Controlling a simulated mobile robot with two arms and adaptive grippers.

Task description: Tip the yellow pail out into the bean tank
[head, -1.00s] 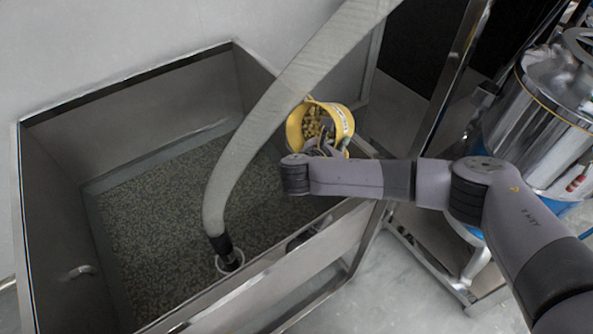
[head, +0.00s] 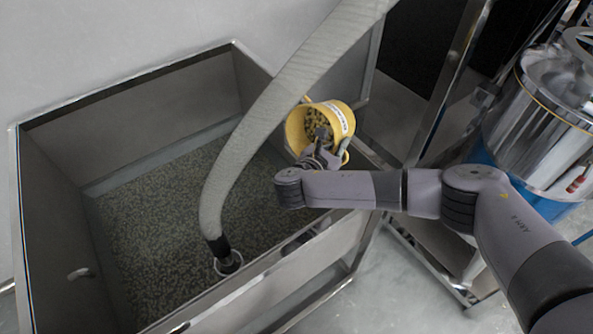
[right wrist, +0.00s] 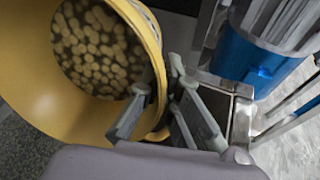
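The yellow pail (head: 295,128) is held up over the right part of the bean tank (head: 150,100), near its right rim. It is tilted, with its mouth facing left and toward the head camera, and light brown beans (right wrist: 98,48) are still inside. My right gripper (head: 322,152) has its fingers on either side of the pail's wall at the rim. The right wrist view shows this grip (right wrist: 160,95) close up. The tank holds a wide layer of greenish-grey beans (head: 160,205). My left gripper is not in view.
A thick grey hose (head: 265,105) crosses in front of the tank, close to the pail's left side, and ends in a collar (head: 228,262) among the beans. A shiny metal drum (head: 550,130) and metal frame posts stand at the right.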

